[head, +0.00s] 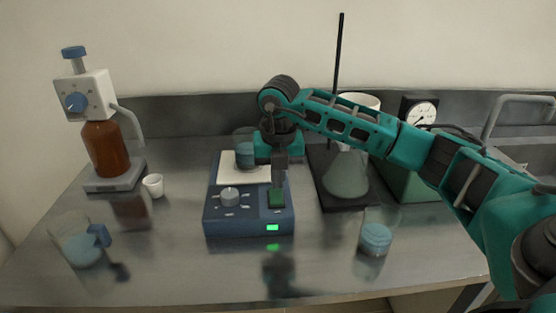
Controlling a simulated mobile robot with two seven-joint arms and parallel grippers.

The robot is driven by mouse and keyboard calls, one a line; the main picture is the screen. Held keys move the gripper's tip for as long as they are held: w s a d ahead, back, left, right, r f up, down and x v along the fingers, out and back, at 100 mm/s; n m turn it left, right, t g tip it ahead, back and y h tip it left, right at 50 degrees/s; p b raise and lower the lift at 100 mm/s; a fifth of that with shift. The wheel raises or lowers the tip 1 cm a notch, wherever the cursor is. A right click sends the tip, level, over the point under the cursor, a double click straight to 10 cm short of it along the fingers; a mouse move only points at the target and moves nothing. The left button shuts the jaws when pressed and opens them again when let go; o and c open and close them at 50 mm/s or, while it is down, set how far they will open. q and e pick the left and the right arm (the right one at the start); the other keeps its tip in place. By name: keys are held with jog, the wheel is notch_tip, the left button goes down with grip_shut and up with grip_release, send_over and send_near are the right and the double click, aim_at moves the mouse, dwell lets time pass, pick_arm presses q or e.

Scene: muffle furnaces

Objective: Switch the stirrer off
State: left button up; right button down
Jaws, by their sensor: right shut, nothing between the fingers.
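The stirrer (215,222) is a blue box with a white top plate, standing in the middle of the table. A grey knob (230,196) is on its front panel at the left. A small green light (273,227) glows on its front face at the right. A beaker with blue liquid (245,152) stands on the plate, partly hidden by my arm. My right gripper (278,192) points down, shut and empty, over the right side of the panel at a dark green switch (276,201). I cannot tell whether it touches the switch. My left gripper is not in view.
A bottle-top dispenser (105,150) and a small white cup (153,185) stand on the left. A beaker with a blue clip (80,248) is front left, another beaker (375,238) front right. A stand with a conical flask (345,178) is right of the stirrer. The front middle is clear.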

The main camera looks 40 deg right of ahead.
jog(key=shift+w+f, duration=0.1)
jog(key=shift+f, duration=0.45)
jog(key=shift+d+f+b, duration=0.1)
jog(key=shift+f+b, duration=0.2)
jog(key=shift+f, duration=0.1)
jog(key=shift+r, duration=0.1)
jog(key=shift+s+a+p, duration=0.3)
jog(key=shift+s+a, duration=0.15)
jog(key=shift+s, duration=0.25)
